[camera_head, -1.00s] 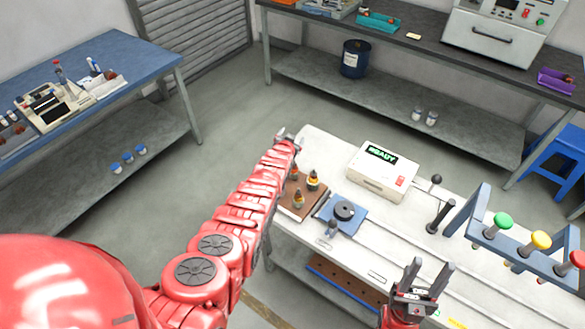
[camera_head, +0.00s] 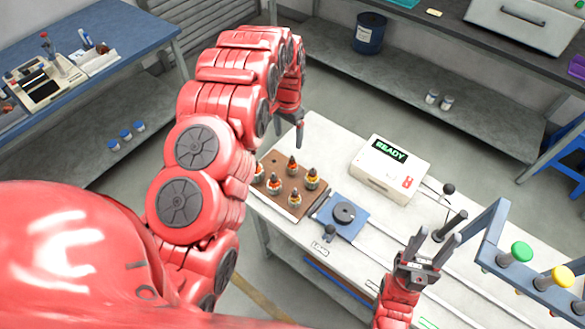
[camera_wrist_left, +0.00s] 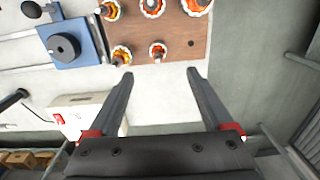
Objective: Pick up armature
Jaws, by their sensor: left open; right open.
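Several armatures, copper-orange with dark shafts, stand upright in a brown wooden board (camera_head: 312,206) at the left end of the white table. One armature (camera_head: 311,180) stands at the board's right side and another (camera_head: 292,167) at its back. In the left wrist view armatures (camera_wrist_left: 157,50) show beyond my fingertips, on the board (camera_wrist_left: 184,28). My left gripper (camera_head: 300,128) hangs pointing down behind and above the board. In its wrist view the left gripper (camera_wrist_left: 159,75) is open and empty. My right gripper (camera_head: 432,247) is open and empty over the table's front right.
A blue fixture (camera_head: 341,214) with a black round part stands right of the board. A white box reading READY (camera_head: 388,168) is behind it. A blue frame with coloured knobs (camera_head: 487,240) stands at the right. Bare table lies behind the board.

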